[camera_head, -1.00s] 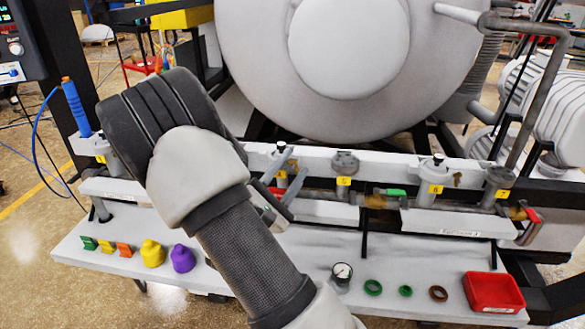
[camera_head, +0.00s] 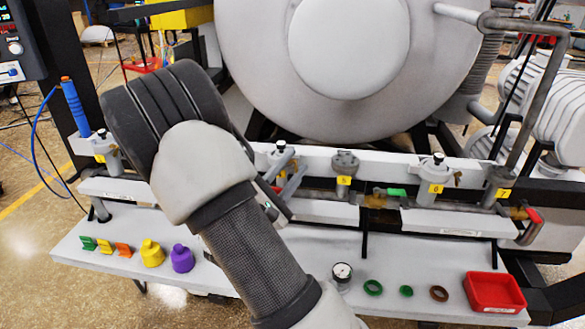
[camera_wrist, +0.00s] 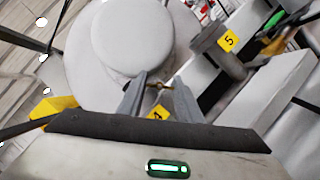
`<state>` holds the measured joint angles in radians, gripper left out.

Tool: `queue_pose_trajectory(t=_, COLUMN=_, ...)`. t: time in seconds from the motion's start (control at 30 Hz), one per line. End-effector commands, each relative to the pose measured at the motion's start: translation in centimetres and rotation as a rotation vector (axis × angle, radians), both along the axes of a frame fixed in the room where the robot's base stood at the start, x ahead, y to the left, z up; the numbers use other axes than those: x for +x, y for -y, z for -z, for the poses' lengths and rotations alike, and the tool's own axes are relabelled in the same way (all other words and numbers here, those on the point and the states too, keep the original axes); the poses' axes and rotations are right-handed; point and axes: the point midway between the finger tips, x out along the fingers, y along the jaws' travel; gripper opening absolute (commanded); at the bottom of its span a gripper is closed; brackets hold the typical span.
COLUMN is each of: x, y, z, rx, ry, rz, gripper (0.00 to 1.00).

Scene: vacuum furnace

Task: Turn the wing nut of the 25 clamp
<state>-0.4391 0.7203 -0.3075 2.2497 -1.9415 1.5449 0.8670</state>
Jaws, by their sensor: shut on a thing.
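In the wrist view my gripper (camera_wrist: 156,92) reaches over the port with the yellow label 4 (camera_wrist: 158,113). Its two grey fingers are shut on a small brass wing nut (camera_wrist: 157,86), which shows only in part between the tips. The clamp body under it is mostly hidden by the fingers and the gripper's dark edge. In the head view my gripper (camera_head: 290,178) is at the port left of the one marked 5, largely covered by my own wrist. I cannot read a size on the clamp.
Ports marked 5 (camera_head: 344,180), 6 (camera_head: 436,188) and 7 (camera_head: 503,193) stand to the right along the rail. The large round chamber (camera_head: 350,70) is behind. The white shelf (camera_head: 320,245) holds coloured caps, a gauge (camera_head: 342,272), rings and a red bin (camera_head: 494,292).

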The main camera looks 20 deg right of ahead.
Motion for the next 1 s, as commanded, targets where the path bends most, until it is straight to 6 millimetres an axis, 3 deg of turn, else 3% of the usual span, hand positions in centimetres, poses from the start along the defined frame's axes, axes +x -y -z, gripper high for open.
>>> queue_pose_trajectory(t=0.6, x=0.04, y=-0.05, z=0.3, rx=0.361, ry=0.302, rz=-0.013, gripper=0.1)
queue_pose_trajectory(t=1.0, x=0.01, y=-0.02, z=0.05, rx=0.47, ry=0.393, rz=-0.015, gripper=0.1)
